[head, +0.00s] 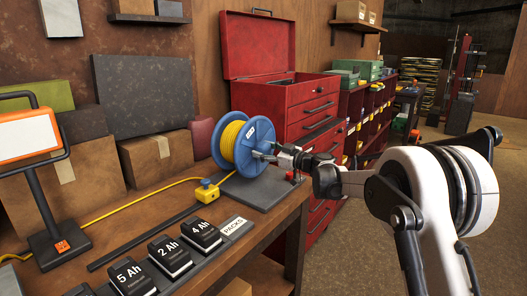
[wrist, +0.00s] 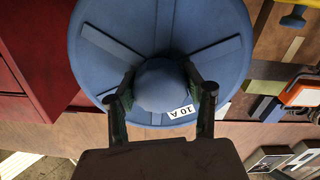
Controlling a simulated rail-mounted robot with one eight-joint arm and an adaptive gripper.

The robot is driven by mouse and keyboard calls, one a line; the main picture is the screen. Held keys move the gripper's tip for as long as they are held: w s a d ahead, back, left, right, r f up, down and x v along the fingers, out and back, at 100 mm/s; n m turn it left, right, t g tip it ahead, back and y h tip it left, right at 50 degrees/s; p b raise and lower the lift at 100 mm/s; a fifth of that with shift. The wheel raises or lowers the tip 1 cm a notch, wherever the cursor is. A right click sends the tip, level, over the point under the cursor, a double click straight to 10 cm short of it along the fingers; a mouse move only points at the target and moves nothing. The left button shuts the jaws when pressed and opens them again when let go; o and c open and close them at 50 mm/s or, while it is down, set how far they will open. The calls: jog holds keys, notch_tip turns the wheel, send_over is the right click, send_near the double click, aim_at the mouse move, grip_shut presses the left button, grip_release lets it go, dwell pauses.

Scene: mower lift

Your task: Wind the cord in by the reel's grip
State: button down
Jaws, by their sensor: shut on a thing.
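The blue cord reel (head: 257,133) stands upright on a dark base plate (head: 262,190) on the workbench, wound with yellow cord (head: 229,141). The cord's free run (head: 125,238) lies along the bench and passes a small yellow block with a blue knob (head: 207,193). My gripper (head: 262,155) is at the reel's near face, reaching in from the right. In the wrist view, its two fingers (wrist: 160,82) are shut around the reel's round blue grip (wrist: 163,92), one on each side. A "10 A" label (wrist: 180,112) shows beside the grip.
Several black battery packs (head: 168,254) and a PACKS plate (head: 233,227) line the bench's front edge. An orange-framed lamp (head: 30,132) and cardboard boxes (head: 160,160) stand at left. A red tool chest (head: 300,110) is behind the reel. The floor at right is open.

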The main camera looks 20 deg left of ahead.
jog(key=c, duration=0.9)
grip_release()
jog(key=v, duration=1.2)
